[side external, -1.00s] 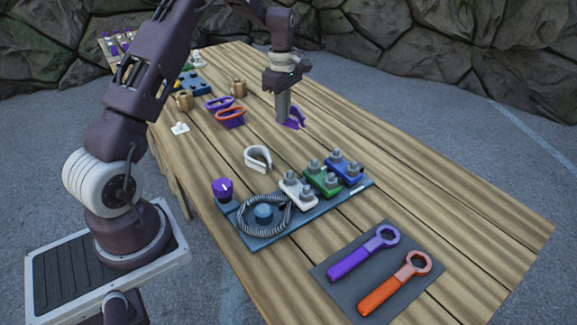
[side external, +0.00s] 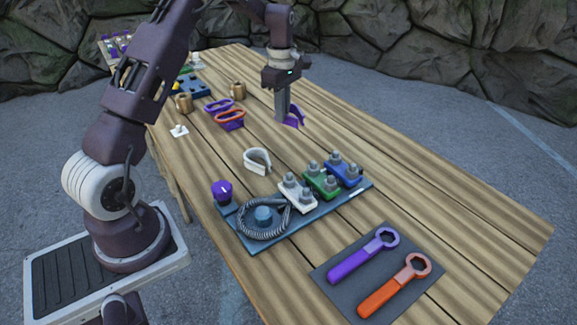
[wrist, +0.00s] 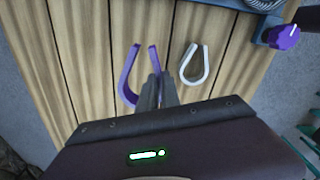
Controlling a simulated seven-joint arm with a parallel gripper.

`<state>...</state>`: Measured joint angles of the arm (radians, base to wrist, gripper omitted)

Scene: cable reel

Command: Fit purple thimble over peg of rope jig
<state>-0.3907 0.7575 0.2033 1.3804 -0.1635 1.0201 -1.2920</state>
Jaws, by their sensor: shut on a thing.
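The purple thimble (side external: 297,116) is an open U-shaped band held in my gripper (side external: 284,118). In the wrist view the thimble (wrist: 128,83) shows its two arms, with my gripper (wrist: 157,88) shut on one of them. Part of it is hidden by the fingers. In the side view it is low over the table; I cannot tell whether it touches. The rope jig is a blue board (side external: 283,231) nearer the camera. Its blue peg (side external: 263,214) stands inside a grey rope loop (side external: 243,229). My gripper is well apart from the peg.
A white thimble (side external: 257,160) lies between my gripper and the jig. The jig carries a purple knob (side external: 222,189) and white, green and blue clamps. Purple and orange wrenches lie on a dark mat (side external: 330,277). Looped purple and orange items (side external: 229,116) lie left of my gripper.

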